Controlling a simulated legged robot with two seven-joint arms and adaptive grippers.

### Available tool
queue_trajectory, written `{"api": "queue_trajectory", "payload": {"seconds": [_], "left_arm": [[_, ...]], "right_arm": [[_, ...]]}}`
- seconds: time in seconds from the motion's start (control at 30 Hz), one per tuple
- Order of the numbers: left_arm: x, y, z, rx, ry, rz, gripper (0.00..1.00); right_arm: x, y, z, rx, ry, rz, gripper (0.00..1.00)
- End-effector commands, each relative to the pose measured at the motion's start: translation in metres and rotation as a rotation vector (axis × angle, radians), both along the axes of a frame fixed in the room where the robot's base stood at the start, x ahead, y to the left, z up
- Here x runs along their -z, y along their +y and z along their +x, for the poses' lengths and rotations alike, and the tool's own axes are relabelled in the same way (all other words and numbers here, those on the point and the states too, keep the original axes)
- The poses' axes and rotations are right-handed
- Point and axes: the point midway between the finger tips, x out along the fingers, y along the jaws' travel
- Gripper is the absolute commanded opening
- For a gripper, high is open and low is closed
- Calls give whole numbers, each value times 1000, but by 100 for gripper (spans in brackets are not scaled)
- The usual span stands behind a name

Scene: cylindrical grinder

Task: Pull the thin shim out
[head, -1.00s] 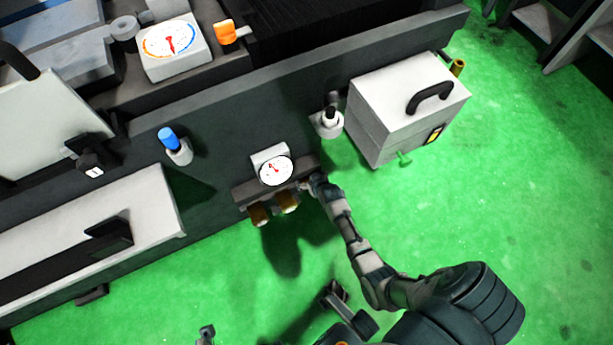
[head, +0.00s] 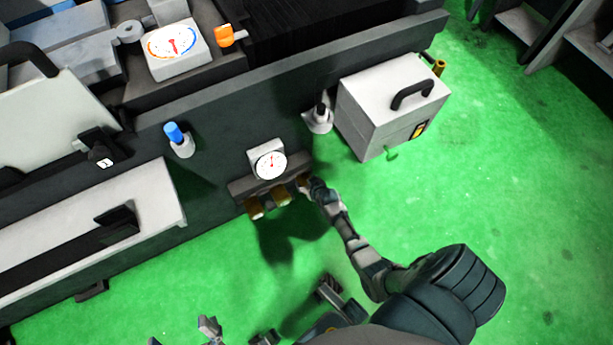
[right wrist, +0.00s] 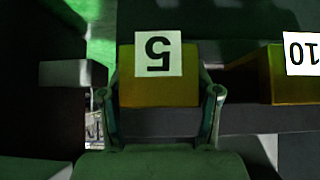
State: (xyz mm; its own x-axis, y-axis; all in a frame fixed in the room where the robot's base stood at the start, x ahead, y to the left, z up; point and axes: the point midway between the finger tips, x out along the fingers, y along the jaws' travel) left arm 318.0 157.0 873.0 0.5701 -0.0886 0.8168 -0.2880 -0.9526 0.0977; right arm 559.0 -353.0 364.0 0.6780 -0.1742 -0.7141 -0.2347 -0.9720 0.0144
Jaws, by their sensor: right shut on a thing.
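A row of brass shims hangs at a dark rack (head: 240,187) on the machine's front, below a small round gauge (head: 271,163). My right gripper (head: 308,184) is at the right end of the row. In the right wrist view it (right wrist: 160,115) is shut on the brass shim marked 5 (right wrist: 158,90), with one finger on each side. The shim marked 10 (right wrist: 290,85) is apart, to the right. In the head view my gripper partly hides the held shim. At the bottom edge, a grey part (head: 210,328) looks like my left gripper; its fingers are unclear.
A light grey box (head: 390,105) with a black handle stands right of the rack. A white fitting with a black top (head: 319,118) and a blue-topped knob (head: 178,138) stick out from the machine front. Green floor (head: 500,200) is open at the right.

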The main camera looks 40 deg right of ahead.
Motion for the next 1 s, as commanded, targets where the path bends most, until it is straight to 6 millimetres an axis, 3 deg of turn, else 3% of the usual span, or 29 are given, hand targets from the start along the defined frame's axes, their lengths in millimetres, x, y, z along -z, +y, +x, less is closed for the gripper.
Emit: {"api": "queue_trajectory", "payload": {"seconds": [0.03,0.2,0.47,0.5,0.57,1.0], "left_arm": [[-5,-3,5,1,34,14,88],[4,-4,16,4,116,38,88],[7,-1,16,5,119,34,88],[7,-1,16,5,119,34,88],[7,-3,18,4,121,37,88],[6,-4,17,4,118,35,88]], "right_arm": [[-12,2,3,-2,-19,3,0],[-7,4,-7,0,-16,1,0],[-3,4,-10,1,-7,-5,0],[-3,4,-11,1,-6,-4,70],[-3,4,-10,1,-7,-2,85],[-7,7,-11,-1,-12,1,88]]}}
